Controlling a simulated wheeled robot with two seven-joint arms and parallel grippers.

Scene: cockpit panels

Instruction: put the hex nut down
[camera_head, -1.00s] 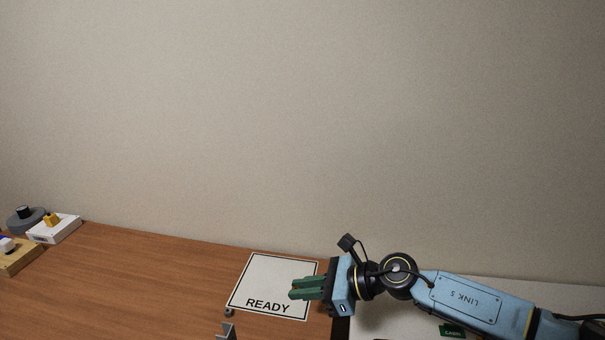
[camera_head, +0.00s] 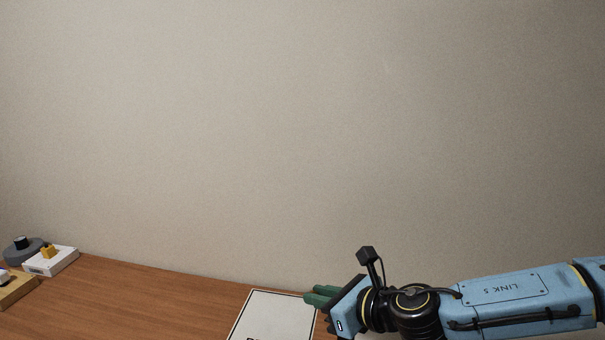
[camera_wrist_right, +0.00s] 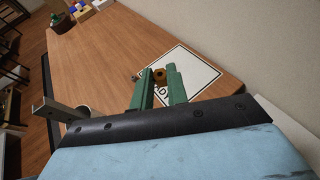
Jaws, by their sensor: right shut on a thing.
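The hex nut (camera_wrist_right: 159,75) is a small brass-brown piece with a dark hole, between the green fingers of my right gripper (camera_wrist_right: 160,80) in the right wrist view. These fingers are shut on it. In the head view my right gripper (camera_head: 319,296) is over the far right part of the white READY mat (camera_head: 272,318), and the nut cannot be made out there. The mat also shows beyond the fingers in the wrist view (camera_wrist_right: 203,72). How high the nut is above the mat is hard to tell. My left gripper is not in view.
A white box with a yellow knob (camera_head: 50,259), a grey round base (camera_head: 22,250) and a wooden block (camera_head: 15,290) stand at the far left. The wooden table (camera_head: 140,297) between is clear.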

